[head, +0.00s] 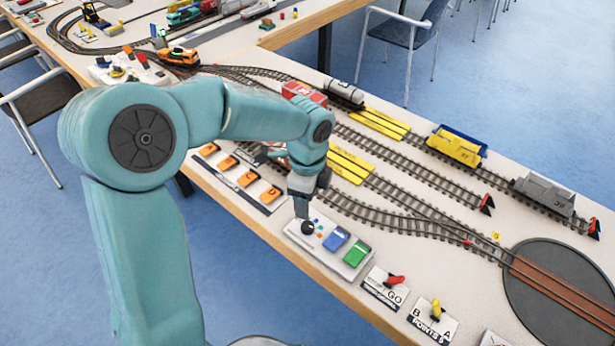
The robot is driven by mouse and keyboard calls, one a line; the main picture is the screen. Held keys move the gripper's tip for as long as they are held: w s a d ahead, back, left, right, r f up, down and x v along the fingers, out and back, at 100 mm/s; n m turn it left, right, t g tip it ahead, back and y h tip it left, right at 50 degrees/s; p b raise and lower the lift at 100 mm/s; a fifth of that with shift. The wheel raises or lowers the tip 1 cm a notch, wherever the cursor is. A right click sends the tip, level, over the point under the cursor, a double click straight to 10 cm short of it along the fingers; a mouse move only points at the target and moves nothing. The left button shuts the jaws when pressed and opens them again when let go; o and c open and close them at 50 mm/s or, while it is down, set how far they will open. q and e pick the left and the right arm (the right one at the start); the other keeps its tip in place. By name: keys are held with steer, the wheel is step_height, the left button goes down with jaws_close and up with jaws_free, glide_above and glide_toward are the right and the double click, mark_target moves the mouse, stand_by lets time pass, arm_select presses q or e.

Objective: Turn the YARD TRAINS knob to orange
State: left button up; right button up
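A white control panel (297,238) lies near the table's front edge. It carries a black round knob (308,228), a blue button (336,240) and a green button (355,254). Small coloured marks sit beside the knob; its pointer and any label are too small to read. My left gripper (302,212) points down, with its fingertips right at the knob, at its upper left side. I cannot tell whether the fingers touch or grip it. My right gripper is not in view.
Left of the panel is a row of orange switches (248,179). To the right are a red GO lever (394,281) and a yellow POINTS lever (436,309). Tracks with a yellow wagon (455,147) and a grey wagon (544,193) run behind; a turntable (565,290) is at right.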

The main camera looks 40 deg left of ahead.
arm_select(q)
step_height(320, 180, up, 6)
steer(key=shift+r, duration=0.2)
stand_by(0.6)
